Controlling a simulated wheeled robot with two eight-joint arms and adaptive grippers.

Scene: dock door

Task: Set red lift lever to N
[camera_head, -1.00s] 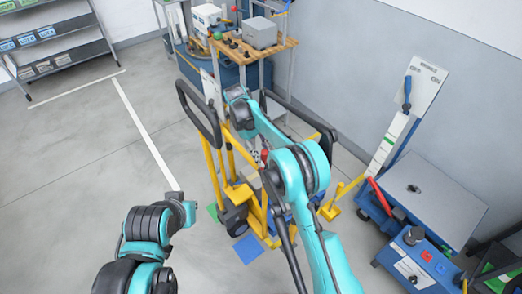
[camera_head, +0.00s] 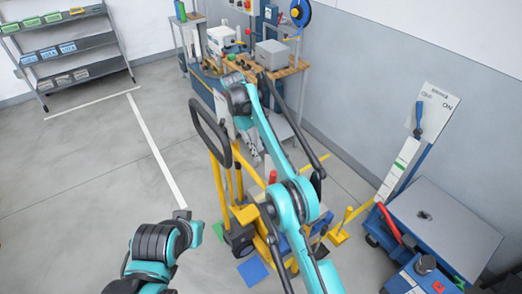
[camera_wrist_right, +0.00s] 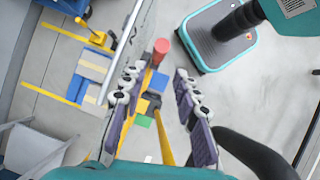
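A red cylindrical grip (camera_wrist_right: 161,50), which looks like the red lift lever, stands on the yellow cart or truck frame. It also shows in the head view (camera_head: 272,176), partly behind my right arm. My right gripper (camera_wrist_right: 158,92) is open, its two fingers apart with the red grip beyond and between them in the picture. I see no contact. In the head view this gripper (camera_head: 251,154) points down and is mostly hidden by my arm. No N mark is readable.
The yellow truck has a black loop handle (camera_head: 210,135). A blue lift table (camera_head: 440,225) with a red handle (camera_head: 389,222) and a panel (camera_head: 436,110) with a blue lever stand at right. A workbench (camera_head: 292,68) is behind. Floor at left is clear.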

